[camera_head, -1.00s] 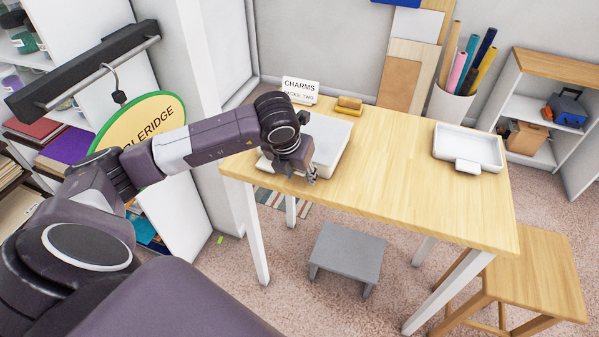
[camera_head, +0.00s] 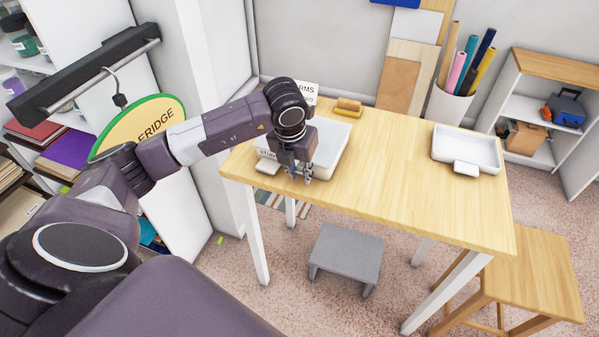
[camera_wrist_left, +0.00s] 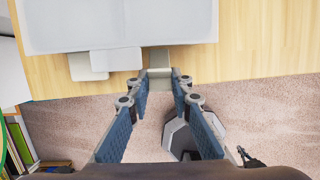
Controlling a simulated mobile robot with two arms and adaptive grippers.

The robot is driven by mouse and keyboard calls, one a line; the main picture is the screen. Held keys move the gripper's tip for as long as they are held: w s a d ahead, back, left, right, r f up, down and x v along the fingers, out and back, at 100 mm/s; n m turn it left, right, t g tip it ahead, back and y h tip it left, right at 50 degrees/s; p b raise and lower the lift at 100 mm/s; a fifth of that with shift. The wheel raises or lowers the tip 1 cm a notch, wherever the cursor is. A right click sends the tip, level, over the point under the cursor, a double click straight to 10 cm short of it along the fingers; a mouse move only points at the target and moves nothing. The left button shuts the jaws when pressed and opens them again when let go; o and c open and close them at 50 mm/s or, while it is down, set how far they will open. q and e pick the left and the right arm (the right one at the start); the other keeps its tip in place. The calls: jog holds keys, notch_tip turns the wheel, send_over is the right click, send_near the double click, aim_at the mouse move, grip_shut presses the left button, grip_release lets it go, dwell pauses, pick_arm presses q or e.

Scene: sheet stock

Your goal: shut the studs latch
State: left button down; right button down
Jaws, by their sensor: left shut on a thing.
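The white studs box (camera_head: 339,163) sits near the front edge of the table at its left end. Part of its label shows beside my gripper in the head view. A white tab (camera_head: 267,167) sticks out at its front left. In the left wrist view the box (camera_wrist_left: 120,25) fills the top, with pale tabs (camera_wrist_left: 118,62) below it. My left gripper (camera_head: 302,178) is at the box's front side, pointing down. In the wrist view its fingertips (camera_wrist_left: 160,73) close on a small grey piece (camera_wrist_left: 159,57), which looks like the studs latch. The arm hides part of the box front.
A white tray (camera_head: 466,142) with a front tab lies at the table's right. A wooden block (camera_head: 348,105) and a partly hidden sign (camera_head: 304,91) stand behind the box. A grey step stool (camera_head: 346,256) is under the table. The middle of the tabletop is clear.

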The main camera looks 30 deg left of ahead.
pick_arm(q)
jog(key=c, duration=1.7)
grip_release()
jog(key=v, duration=1.2)
